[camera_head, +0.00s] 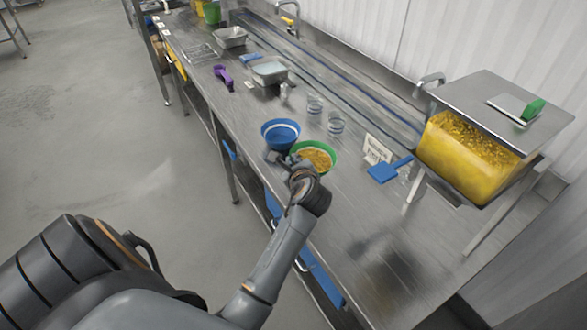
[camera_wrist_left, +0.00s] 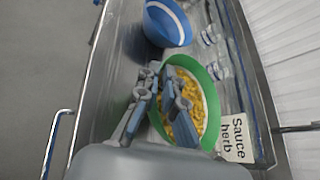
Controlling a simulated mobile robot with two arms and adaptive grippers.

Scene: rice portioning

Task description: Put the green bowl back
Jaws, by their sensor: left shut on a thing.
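The green bowl (camera_head: 333,157) holds yellow food and sits beside the blue bowl (camera_head: 281,134) near the bench's front edge. I cannot tell whether it rests on the bench or is slightly raised. My left gripper (camera_head: 290,161) is at its near left rim, shut on it. In the left wrist view the green bowl (camera_wrist_left: 211,103) shows with the fingers of my left gripper (camera_wrist_left: 160,80) on either side of its rim. The gripper hides part of the bowl. My right gripper is not in view.
A yellow-filled dispenser (camera_head: 465,160) stands at the right, with a blue scoop (camera_head: 384,173) and a sign (camera_head: 377,149) before it. Glass jars (camera_head: 335,123) stand behind the bowls. Metal trays (camera_head: 269,72) and a purple scoop (camera_head: 222,75) lie farther along. The bench front right is clear.

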